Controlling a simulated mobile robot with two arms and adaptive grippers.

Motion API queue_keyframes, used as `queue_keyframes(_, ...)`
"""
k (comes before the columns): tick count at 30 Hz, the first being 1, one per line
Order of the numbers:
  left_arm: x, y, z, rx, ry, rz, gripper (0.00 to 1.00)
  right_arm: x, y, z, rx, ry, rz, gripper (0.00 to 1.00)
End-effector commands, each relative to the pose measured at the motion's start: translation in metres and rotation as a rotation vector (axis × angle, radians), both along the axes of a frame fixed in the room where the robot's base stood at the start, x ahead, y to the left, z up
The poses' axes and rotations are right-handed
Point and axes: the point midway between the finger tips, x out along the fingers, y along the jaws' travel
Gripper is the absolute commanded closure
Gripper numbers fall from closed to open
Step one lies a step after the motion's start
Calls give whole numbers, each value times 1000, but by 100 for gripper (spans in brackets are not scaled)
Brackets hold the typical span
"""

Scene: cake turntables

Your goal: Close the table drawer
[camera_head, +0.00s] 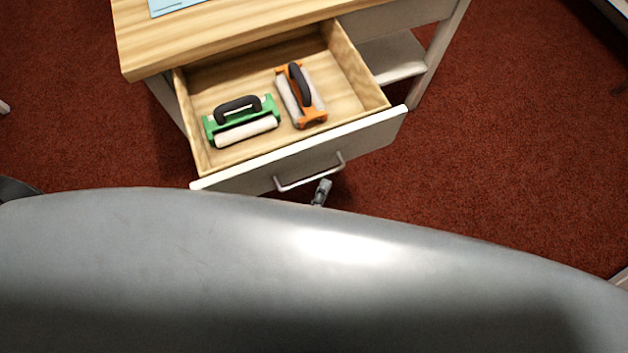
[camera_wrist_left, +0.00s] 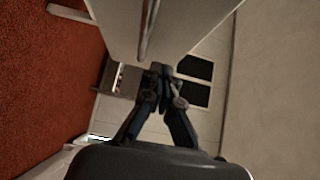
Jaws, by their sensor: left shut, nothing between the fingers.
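The table drawer (camera_head: 300,150) is pulled out from the table (camera_head: 220,38). Its white front carries a metal bar handle (camera_head: 310,175). My left gripper (camera_head: 322,188) is shut and empty, just in front of the drawer front, beside the handle's right end; my own body hides most of the arm. In the left wrist view the gripper's fingertips (camera_wrist_left: 160,69) are together near the edge of the white drawer front (camera_wrist_left: 185,25), close to the handle (camera_wrist_left: 147,30). I cannot tell whether they touch it. My right gripper is not in view.
Inside the drawer lie a green tool with a black handle (camera_head: 240,122) and an orange tool with a black handle (camera_head: 301,95). A light blue item (camera_head: 175,5) lies on the tabletop. Red carpet (camera_head: 500,130) is clear to the right.

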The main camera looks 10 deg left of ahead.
Motion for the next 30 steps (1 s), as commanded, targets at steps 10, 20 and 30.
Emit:
queue_keyframes(10, 49, 14, 0, 2, 0, -2, 100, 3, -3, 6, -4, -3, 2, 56)
queue_keyframes(20, 55, 18, -1, 0, 2, -1, 100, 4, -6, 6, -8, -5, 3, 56)
queue_keyframes(30, 65, 25, 0, 1, 1, 1, 100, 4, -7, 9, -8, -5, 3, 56)
